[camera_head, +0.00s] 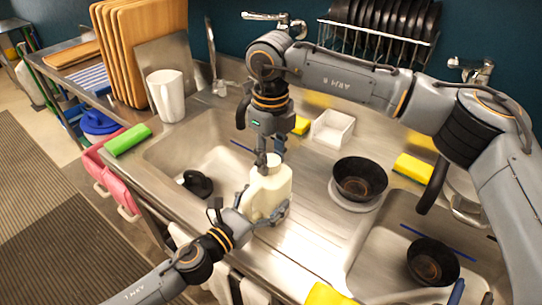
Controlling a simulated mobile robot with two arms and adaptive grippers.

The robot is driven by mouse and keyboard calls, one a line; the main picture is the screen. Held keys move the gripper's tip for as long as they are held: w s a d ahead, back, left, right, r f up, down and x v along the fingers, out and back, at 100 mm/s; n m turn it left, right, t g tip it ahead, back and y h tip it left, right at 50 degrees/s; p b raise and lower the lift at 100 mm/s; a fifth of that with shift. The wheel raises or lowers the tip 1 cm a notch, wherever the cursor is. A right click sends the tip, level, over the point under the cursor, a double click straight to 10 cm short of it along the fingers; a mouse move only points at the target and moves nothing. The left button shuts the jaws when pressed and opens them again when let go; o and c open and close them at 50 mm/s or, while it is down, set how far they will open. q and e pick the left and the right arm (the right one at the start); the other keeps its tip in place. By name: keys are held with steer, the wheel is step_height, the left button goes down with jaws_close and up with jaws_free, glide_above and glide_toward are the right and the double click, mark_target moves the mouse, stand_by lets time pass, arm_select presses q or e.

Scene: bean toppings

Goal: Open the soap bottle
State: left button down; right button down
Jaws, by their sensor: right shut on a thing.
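The soap bottle (270,188) is a cream-coloured jug, standing upright near the middle of the view, by the right edge of the left sink basin. My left gripper (262,214) comes in from the lower left and is closed around the bottle's lower part. My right gripper (267,160) points down from above and is shut on the bottle's cap at the top. The fingers largely hide the cap, so I cannot tell whether it is still seated on the neck.
The left sink basin (190,160) holds a black item (197,184). Right of the bottle are a black bowl (360,178), a white container (332,129) and yellow sponges (413,168). A white pitcher (166,96) and wooden boards (140,50) stand at the back left.

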mark_target(271, 159)
steer(key=n, duration=2.1)
steer(key=shift+n, duration=0.4)
steer(key=shift+r, duration=0.25)
steer(key=shift+r, duration=0.9)
steer(key=shift+r, duration=0.1)
steer(key=shift+r, duration=1.95)
arm_select(q)
jaws_free()
